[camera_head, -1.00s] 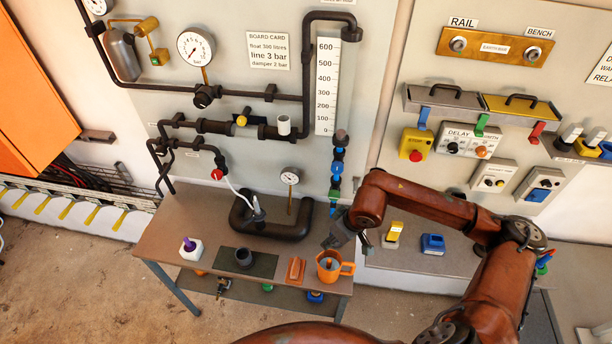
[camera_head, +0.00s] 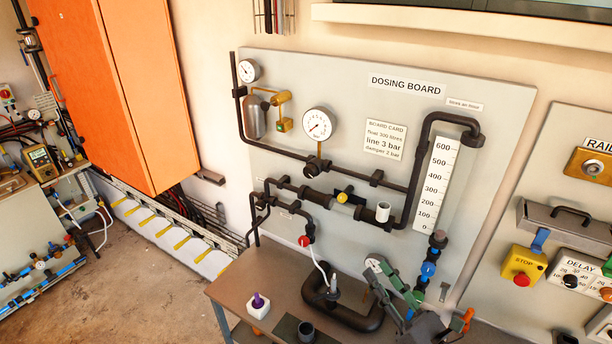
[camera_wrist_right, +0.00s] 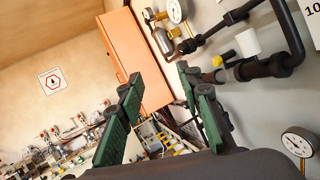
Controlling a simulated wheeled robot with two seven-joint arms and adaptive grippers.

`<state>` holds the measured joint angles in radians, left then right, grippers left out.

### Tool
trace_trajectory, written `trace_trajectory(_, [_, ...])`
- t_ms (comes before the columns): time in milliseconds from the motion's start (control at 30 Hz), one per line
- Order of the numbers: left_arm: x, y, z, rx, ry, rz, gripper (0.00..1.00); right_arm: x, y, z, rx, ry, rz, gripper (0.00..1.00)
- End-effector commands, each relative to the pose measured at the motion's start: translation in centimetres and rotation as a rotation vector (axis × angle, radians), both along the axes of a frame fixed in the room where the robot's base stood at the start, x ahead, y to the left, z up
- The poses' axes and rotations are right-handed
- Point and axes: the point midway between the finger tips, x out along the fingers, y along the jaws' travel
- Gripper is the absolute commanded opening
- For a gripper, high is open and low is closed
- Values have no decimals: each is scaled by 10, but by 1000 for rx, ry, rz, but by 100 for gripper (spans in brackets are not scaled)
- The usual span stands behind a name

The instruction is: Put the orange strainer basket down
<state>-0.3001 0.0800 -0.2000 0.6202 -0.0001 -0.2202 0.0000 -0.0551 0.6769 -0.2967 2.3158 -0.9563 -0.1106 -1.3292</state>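My right gripper (camera_head: 388,280) shows at the bottom of the head view, in front of the pipe board, with its green fingers pointing up and left. In the right wrist view its two green fingers (camera_wrist_right: 165,112) stand apart, with no object between them. A small orange piece (camera_head: 467,319) shows beside the gripper at the bottom right of the head view. I cannot tell whether it belongs to the orange strainer basket. No whole basket shows; the table's front right part is cut off by the frame. My left gripper is not in view.
The table (camera_head: 235,282) holds a white block with a purple top (camera_head: 258,306), a dark cup (camera_head: 306,331) and a thick black pipe loop (camera_head: 350,322). The dosing board (camera_head: 480,110) stands behind.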

Motion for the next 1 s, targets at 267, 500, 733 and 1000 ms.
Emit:
trace_trajectory(267, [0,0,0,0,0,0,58,18,-160,-116,1013,549,-325,33])
trace_trajectory(500, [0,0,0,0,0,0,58,-46,-222,-264,1744,832,-655,33])
trace_trajectory(733, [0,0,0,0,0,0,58,-131,-219,-364,2239,948,-976,33])
trace_trajectory(1000, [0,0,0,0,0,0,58,-209,-194,-420,2562,970,-1283,33])
